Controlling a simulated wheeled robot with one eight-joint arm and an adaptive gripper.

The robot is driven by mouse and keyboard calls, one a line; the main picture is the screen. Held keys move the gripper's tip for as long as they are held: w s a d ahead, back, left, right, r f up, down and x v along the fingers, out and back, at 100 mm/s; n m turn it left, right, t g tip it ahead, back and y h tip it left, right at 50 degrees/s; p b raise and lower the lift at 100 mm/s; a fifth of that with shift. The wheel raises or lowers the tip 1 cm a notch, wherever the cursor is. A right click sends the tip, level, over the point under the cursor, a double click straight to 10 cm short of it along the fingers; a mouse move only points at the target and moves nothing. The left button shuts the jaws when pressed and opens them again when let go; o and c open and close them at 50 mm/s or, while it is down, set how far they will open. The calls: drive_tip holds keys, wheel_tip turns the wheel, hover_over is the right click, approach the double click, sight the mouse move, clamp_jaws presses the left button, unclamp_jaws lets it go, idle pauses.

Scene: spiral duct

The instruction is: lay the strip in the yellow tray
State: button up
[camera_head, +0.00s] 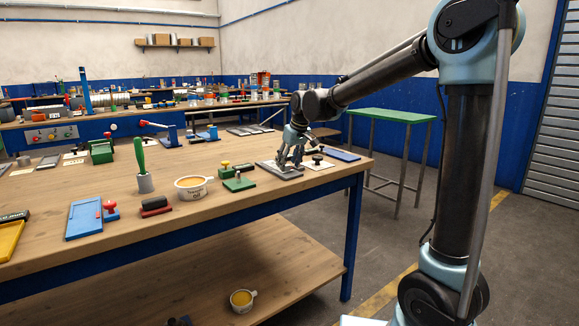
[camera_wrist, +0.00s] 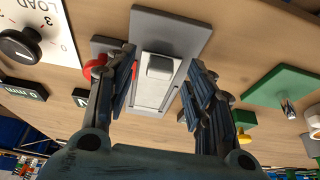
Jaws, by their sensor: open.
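The yellow tray (camera_head: 10,240) lies at the near left of the bench in the head view, cut off by the picture's edge. My gripper (camera_head: 290,165) is far to its right, low over a grey plate (camera_head: 270,168). In the wrist view my gripper (camera_wrist: 158,82) is open, its fingers on either side of a pale metal strip-like piece (camera_wrist: 148,94) on the grey plate (camera_wrist: 190,30). A small raised block (camera_wrist: 160,66) shows on that piece. I cannot tell whether the fingers touch anything or whether this piece is the strip.
A white card with a black knob (camera_wrist: 18,45) lies beside the plate. A green plate (camera_wrist: 285,90) is on the other side. A blue tray (camera_head: 84,218), a labelled cup (camera_head: 193,187) and a green-handled tool (camera_head: 141,165) stand towards the yellow tray.

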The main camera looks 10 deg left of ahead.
drive_tip(key=shift+w+a+f, duration=0.2)
drive_tip(key=shift+f, duration=0.45)
drive_tip(key=c, duration=1.2)
drive_tip(key=o, duration=0.5)
drive_tip(key=c, duration=0.3)
drive_tip(key=shift+s+d+r, duration=0.2)
drive_tip(key=shift+s+d, duration=1.6)
drive_tip(key=shift+d, duration=0.3)
drive_tip(key=shift+c, duration=0.2)
drive_tip(key=shift+r, duration=0.1)
wheel_tip(320, 180, up, 7)
